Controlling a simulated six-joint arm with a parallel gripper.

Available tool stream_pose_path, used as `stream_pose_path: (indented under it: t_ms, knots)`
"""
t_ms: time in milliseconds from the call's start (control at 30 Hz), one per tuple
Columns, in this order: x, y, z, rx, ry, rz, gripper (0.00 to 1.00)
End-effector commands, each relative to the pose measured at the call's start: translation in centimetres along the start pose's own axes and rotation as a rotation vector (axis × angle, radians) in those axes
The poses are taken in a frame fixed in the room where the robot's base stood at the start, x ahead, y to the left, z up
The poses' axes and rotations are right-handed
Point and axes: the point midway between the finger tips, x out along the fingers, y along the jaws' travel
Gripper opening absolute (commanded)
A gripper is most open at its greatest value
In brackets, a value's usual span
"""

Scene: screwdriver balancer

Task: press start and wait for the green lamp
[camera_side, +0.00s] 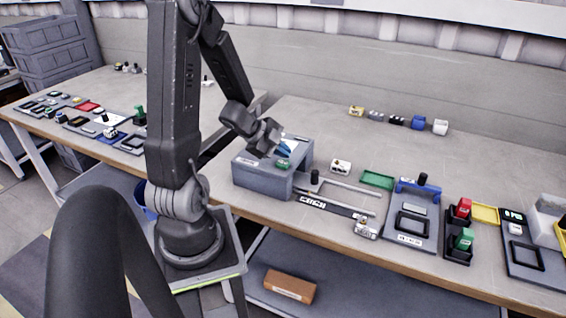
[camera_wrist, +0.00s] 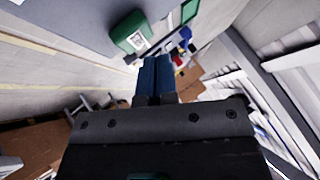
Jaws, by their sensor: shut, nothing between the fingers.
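A grey box-shaped machine (camera_side: 262,178) stands on the bench in the side view, with a small white label on its top. A green block with a white mark (camera_side: 283,164) sits on its top near the front edge; it looks like a button. A green block with a white label also shows in the wrist view (camera_wrist: 131,33), just beyond the fingertips and to their left. My gripper (camera_side: 284,151) is above the machine, close to the green block, its blue fingers shut and empty. The fingers also show together in the wrist view (camera_wrist: 157,60). Whether they touch the block I cannot tell. I cannot make out a lit lamp.
A green tray (camera_side: 377,179), a grey fixture panel (camera_side: 410,225) and a black stand with red and green blocks (camera_side: 459,232) are further right.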

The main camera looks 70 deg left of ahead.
Motion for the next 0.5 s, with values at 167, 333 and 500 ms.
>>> stream_pose_path:
  t_ms: [167,333,500]
  knots:
    - [0.00,0.00,0.00,0.000,0.000,0.000,0.00]
    - [0.02,0.02,0.02,0.000,0.000,0.000,0.00]
    - [0.31,0.25,0.25,-0.001,0.000,0.001,0.00]
